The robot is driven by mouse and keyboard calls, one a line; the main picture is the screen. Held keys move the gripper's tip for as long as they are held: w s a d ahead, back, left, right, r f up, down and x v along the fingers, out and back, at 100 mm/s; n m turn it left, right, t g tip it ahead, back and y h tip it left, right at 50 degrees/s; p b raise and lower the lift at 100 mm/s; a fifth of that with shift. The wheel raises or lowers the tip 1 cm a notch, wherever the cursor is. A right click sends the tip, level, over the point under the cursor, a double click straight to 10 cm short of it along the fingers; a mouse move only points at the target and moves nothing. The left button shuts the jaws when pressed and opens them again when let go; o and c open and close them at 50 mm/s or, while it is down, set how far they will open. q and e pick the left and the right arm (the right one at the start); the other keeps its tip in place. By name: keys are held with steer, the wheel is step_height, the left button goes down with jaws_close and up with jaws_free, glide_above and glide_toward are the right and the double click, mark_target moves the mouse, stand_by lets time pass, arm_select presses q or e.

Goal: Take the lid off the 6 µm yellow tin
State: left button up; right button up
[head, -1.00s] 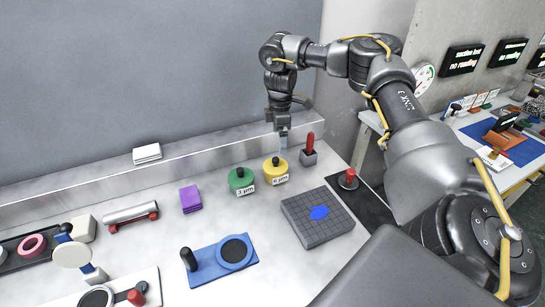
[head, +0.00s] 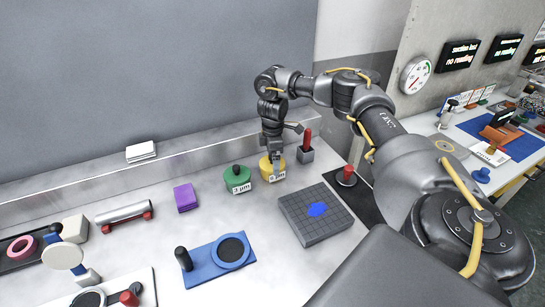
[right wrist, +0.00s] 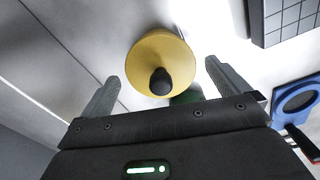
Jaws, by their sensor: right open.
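The yellow tin (head: 266,170), labelled 6 µm, stands on the bench between the green 3 µm tin (head: 237,178) and a grey block holding a red-handled tool. Its lid (right wrist: 160,62) shows in the right wrist view as a yellow disc with a black knob (right wrist: 161,82). My right gripper (head: 277,160) is directly over the yellow tin, pointing down and covering its knob in the head view. In the right wrist view its two fingers (right wrist: 165,88) are apart, one on each side of the knob, with nothing between them gripped. My left gripper is not in view.
The grey block with the red handle (head: 306,152) stands close to the right of the tin. A gridded grey plate (head: 316,228) lies in front. A purple block (head: 186,198) and blue plate (head: 205,271) are to the left. A metal ledge (head: 180,158) runs behind.

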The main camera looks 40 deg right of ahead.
steer(key=shift+c, duration=0.4)
steer(key=c, duration=0.8)
steer(key=shift+r, duration=0.55)
step_height(320, 180, up, 3)
steer(key=shift+a+f, duration=0.1)
steer(key=shift+a, duration=0.05)
steer(key=s+a+r+p, duration=0.1)
steer(key=s+a+r, duration=0.5)
steer(key=a+r, duration=0.45)
steer(key=s+a+f+m, duration=0.2)
steer(key=s+a+m, duration=0.1)
steer(key=a, duration=0.4)
steer(key=s+a+f+m, duration=0.2)
steer(key=s+a+f, duration=0.1)
steer(key=a, duration=0.5)
steer(key=shift+s+a+m, duration=0.15)
steer(key=shift+a+m, duration=0.15)
steer(key=shift+m, duration=0.1)
